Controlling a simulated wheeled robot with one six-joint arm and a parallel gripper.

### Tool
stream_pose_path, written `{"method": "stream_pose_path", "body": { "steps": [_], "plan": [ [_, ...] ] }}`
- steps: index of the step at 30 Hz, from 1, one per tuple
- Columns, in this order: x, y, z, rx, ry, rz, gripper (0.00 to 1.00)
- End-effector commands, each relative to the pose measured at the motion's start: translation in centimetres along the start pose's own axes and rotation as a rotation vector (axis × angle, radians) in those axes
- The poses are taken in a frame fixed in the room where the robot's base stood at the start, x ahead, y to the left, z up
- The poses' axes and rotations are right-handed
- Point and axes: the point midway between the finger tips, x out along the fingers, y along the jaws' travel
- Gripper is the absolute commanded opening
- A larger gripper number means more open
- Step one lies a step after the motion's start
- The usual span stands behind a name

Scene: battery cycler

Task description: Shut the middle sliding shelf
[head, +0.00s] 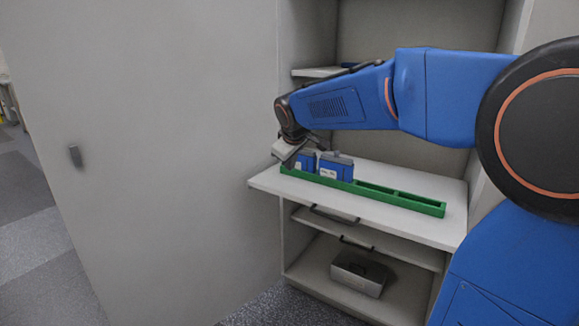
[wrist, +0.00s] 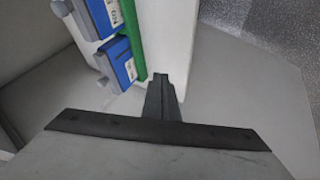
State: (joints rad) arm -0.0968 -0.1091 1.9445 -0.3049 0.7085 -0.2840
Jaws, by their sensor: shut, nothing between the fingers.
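The middle sliding shelf (head: 430,228) is a white board standing out from the cabinet, with a green rack on it. It also shows in the wrist view (wrist: 170,35) as a white strip running up to my fingertips. My gripper (head: 287,153) is at the left end of this shelf, close to the green rack's left end. In the wrist view, the dark fingers (wrist: 161,84) are together and empty, overlapping the near end of the white strip. I cannot tell whether they touch it. The gripper's underside is hidden in the head view.
The green rack (head: 400,197) holds blue battery blocks (head: 335,167) near my gripper. A large cabinet door (head: 150,130) stands at the left. Below are a lower shelf (head: 400,250) and a grey box (head: 358,273). An upper shelf (head: 315,72) is above my arm.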

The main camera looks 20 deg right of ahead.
Motion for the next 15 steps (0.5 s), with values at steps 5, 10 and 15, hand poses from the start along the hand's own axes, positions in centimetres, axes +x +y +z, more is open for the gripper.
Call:
{"method": "stream_pose_path", "body": {
  "steps": [5,10,15],
  "plan": [
    [3.1,0.0,0.1,0.001,-0.004,-0.001,0.00],
    [6.2,-0.1,0.2,0.000,-0.005,-0.003,0.00],
    [9.0,-0.1,0.2,0.001,-0.004,-0.002,0.00]
  ]
}}
